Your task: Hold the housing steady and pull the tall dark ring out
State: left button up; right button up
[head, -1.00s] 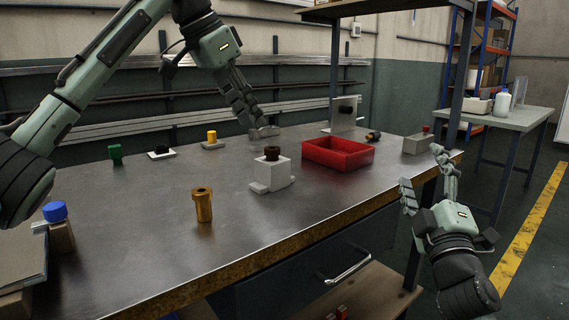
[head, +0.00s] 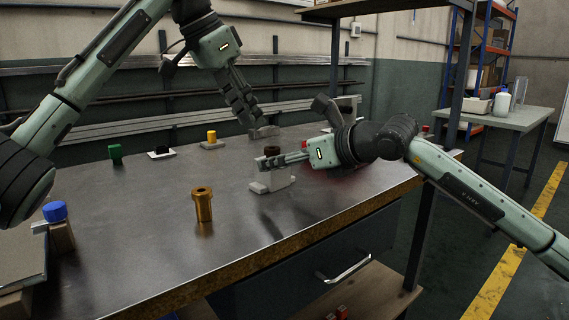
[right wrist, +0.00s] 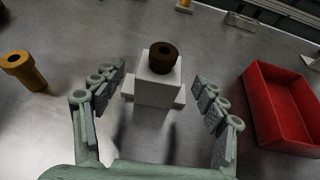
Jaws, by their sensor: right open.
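The white block-shaped housing (head: 268,186) stands on the bench, partly covered by my right gripper in the head view. It also shows in the right wrist view (right wrist: 157,92). The dark brown ring (head: 272,150) sits upright in its top; in the right wrist view (right wrist: 163,57) its round hole shows. My right gripper (right wrist: 158,76) is open, with one finger on each side of the housing and gaps to both. In the head view the right gripper (head: 260,162) is level with the housing's upper part. My left gripper (head: 265,132) hangs behind the housing, apart from it; its opening is unclear.
A red tray (right wrist: 266,118) lies right of the housing, mostly hidden behind my right arm in the head view. A bronze flanged sleeve (head: 203,206) stands in front left. Green (head: 115,153) and yellow (head: 211,136) parts stand farther back. The front bench middle is clear.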

jog(key=shift+w+a+f, duration=0.1)
jog(key=shift+f, duration=0.25)
jog(key=shift+w+a+f, duration=0.15)
jog(key=x, duration=0.7)
jog(key=shift+w+f, duration=0.1)
jog(key=c, duration=1.6)
